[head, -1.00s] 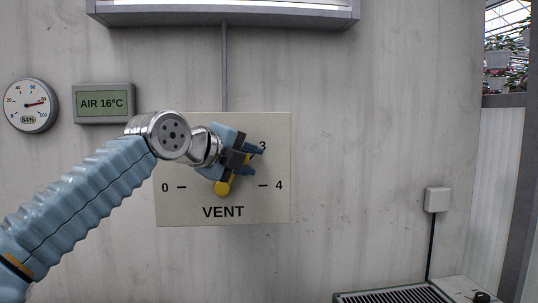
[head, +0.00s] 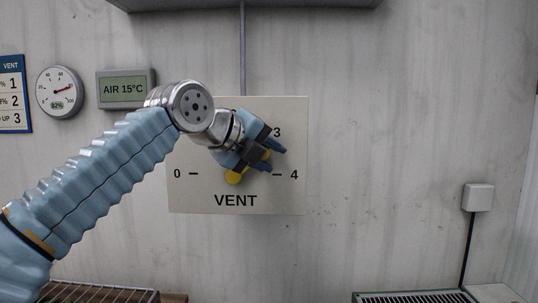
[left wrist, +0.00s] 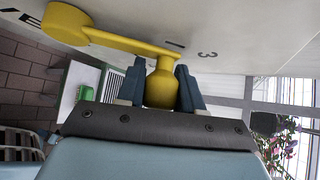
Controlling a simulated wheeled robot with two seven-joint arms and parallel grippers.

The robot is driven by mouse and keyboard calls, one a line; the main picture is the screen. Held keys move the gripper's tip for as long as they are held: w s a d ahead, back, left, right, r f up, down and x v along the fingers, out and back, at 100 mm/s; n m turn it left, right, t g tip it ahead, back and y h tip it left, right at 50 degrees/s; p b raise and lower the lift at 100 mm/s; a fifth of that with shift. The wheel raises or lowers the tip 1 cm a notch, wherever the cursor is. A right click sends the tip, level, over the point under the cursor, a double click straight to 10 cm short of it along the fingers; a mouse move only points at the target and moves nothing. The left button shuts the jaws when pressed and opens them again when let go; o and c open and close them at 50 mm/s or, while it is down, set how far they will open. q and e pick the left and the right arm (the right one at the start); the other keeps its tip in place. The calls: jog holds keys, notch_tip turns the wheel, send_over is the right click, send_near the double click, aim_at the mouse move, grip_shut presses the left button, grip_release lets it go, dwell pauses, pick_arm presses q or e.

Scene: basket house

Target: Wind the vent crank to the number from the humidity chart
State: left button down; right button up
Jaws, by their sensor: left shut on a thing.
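The vent panel (head: 187,195) is on the wall, with 0 at left, 3 at upper right and 4 at right; my gripper and arm hide the top-left marks. The yellow crank's hub (head: 233,178) shows below my left gripper (head: 272,156). The left gripper is shut on the crank's handle, right of the hub between 3 and 4. In the left wrist view the yellow knob (left wrist: 160,88) sits between the fingers (left wrist: 162,85). The humidity chart (head: 14,95) is cut off at the left edge; its rows end in 1, 2 and 3. My right gripper is out of view.
A round dial (head: 60,91) seems to read 82%. A display (head: 126,89) reads AIR 15°C. A wall box (head: 478,197) with a cable is at right, and a grille (head: 415,297) is below.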

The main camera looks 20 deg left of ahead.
pick_arm(q)
jog(key=c, duration=0.8)
grip_release()
jog(key=b+v, duration=0.1)
jog(key=v, duration=1.2)
jog(key=shift+s+a+r, duration=0.1)
jog(key=shift+s+a, duration=0.1)
jog(key=shift+s, duration=0.15)
